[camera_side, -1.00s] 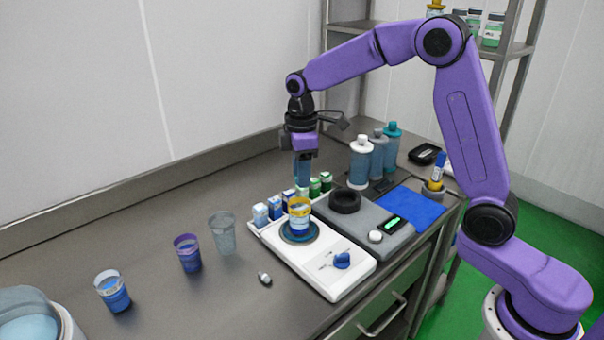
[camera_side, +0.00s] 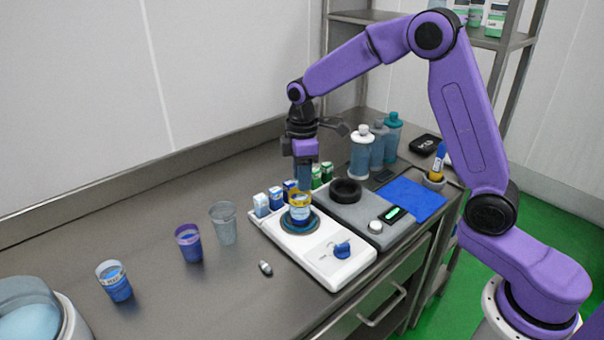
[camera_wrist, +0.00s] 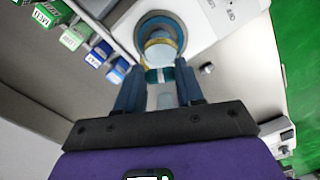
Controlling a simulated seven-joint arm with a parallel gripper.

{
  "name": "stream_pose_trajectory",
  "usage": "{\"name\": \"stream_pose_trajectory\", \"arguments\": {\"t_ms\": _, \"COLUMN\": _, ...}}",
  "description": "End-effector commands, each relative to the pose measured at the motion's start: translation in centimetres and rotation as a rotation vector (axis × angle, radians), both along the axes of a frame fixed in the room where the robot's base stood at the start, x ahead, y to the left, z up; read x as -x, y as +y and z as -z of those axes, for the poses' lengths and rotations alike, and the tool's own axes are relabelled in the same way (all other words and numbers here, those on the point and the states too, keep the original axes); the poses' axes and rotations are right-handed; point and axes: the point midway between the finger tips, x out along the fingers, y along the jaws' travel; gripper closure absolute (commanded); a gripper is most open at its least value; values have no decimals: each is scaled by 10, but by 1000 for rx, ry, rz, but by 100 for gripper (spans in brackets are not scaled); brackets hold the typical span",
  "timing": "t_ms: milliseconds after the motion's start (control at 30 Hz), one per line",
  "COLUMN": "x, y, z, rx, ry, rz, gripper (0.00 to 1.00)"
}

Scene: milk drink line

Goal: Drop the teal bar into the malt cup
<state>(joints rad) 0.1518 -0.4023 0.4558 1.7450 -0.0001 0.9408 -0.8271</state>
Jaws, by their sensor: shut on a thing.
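The yellow-rimmed cup (camera_side: 299,208) with blue contents stands on the round dark plate of a white device; I cannot read its label, so I cannot confirm it is the malt cup. It also shows in the wrist view (camera_wrist: 160,48). My gripper (camera_side: 303,188) points straight down just above this cup's mouth. In the wrist view, my gripper (camera_wrist: 158,80) is shut on the small teal bar (camera_wrist: 153,76), which has a pale middle and lies crosswise between the fingertips near the cup's rim. The bar cannot be made out in the side view.
The white device (camera_side: 318,252) has a blue knob. Several small cartons (camera_side: 262,205) stand behind it. A clear cup (camera_side: 223,223), a purple-rimmed cup (camera_side: 188,243) and a blue-filled cup (camera_side: 115,281) stand to the left. Bottles (camera_side: 361,160) and a grey device (camera_side: 362,217) are right.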

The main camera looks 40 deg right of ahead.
Motion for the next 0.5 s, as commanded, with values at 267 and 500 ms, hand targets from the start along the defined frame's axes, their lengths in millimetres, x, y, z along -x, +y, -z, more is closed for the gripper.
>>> {"name": "stream_pose_trajectory", "arguments": {"t_ms": 267, "x": 0, "y": 0, "z": 0, "rx": 0, "ry": 0, "rz": 0, "gripper": 40}}
{"name": "stream_pose_trajectory", "arguments": {"t_ms": 500, "x": 0, "y": 0, "z": 0, "rx": 0, "ry": 0, "rz": 0, "gripper": 33}}
